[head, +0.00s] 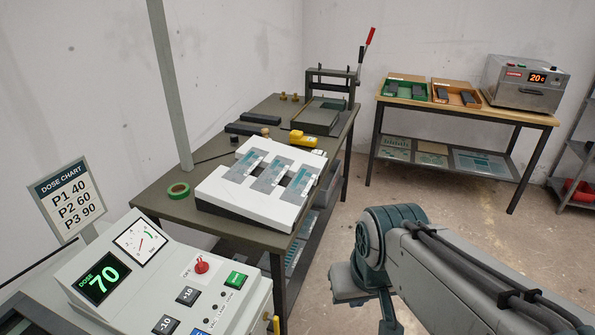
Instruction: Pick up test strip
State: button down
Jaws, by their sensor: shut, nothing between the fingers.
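No piece in the head view can be made out for certain as the test strip. Several flat grey-and-teal pieces (271,175) lie side by side on a white sloped stand (222,189) on the dark workbench, and I cannot tell whether one of them is the strip. My arm comes in from the lower right and bends in front of the bench's right side, apart from the stand. My gripper's fingers do not show.
A console (172,285) showing dose 70 stands front left, beside a dose chart (67,200). A wooden table (465,112) bears trays and an oven (525,82). Floor between is clear.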

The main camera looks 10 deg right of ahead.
aim_at(296, 192)
jog(key=z, duration=0.75)
jog(key=i, duration=3.1)
jog(key=u, duration=3.45)
